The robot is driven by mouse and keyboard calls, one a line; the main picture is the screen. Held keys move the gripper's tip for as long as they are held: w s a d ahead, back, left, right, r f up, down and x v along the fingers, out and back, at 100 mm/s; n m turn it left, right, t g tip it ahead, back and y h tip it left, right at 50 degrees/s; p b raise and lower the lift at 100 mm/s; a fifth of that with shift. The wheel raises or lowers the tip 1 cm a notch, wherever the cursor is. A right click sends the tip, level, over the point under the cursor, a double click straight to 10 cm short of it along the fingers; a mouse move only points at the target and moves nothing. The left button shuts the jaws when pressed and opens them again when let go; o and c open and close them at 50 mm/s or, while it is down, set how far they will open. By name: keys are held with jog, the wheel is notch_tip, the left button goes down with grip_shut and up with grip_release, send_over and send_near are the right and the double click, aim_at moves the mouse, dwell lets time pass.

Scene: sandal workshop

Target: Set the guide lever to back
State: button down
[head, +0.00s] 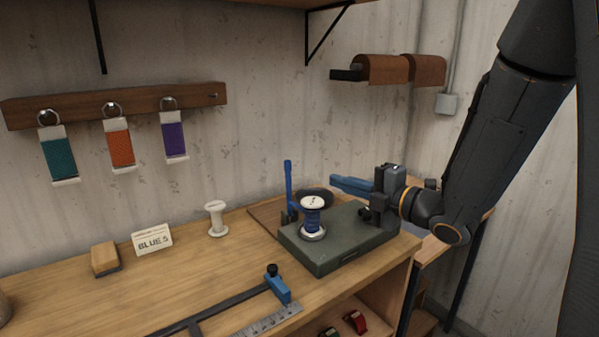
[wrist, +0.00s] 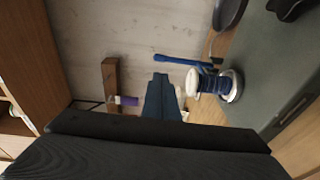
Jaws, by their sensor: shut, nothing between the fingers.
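The guide lever (head: 288,178) is a thin blue upright bar at the back left corner of a dark green machine base (head: 335,255). In the wrist view the lever (wrist: 178,60) lies across the picture beside a blue-wound spool (wrist: 215,84). That spool (head: 312,218) stands on the base, in front of and right of the lever. My gripper (head: 335,183) has blue fingers, closed together and empty, pointing left above the base. Its tips are right of the lever and apart from it in the picture. The closed fingers (wrist: 161,82) also show in the wrist view.
A white spool (head: 216,218), a card reading BLUE 5 (head: 152,239) and a tan block (head: 105,259) stand on the bench left of the machine. A blue clamp (head: 278,286) and ruler (head: 270,321) lie in front. Strap fobs hang from a wall rack (head: 80,103).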

aim_at(290, 166)
jog(key=shift+a, duration=0.1)
jog(key=p+x, duration=0.4)
jog(key=x, duration=0.9)
jog(key=shift+w+a+p, duration=0.3)
jog(key=shift+p, duration=0.05)
jog(key=shift+w, duration=0.1)
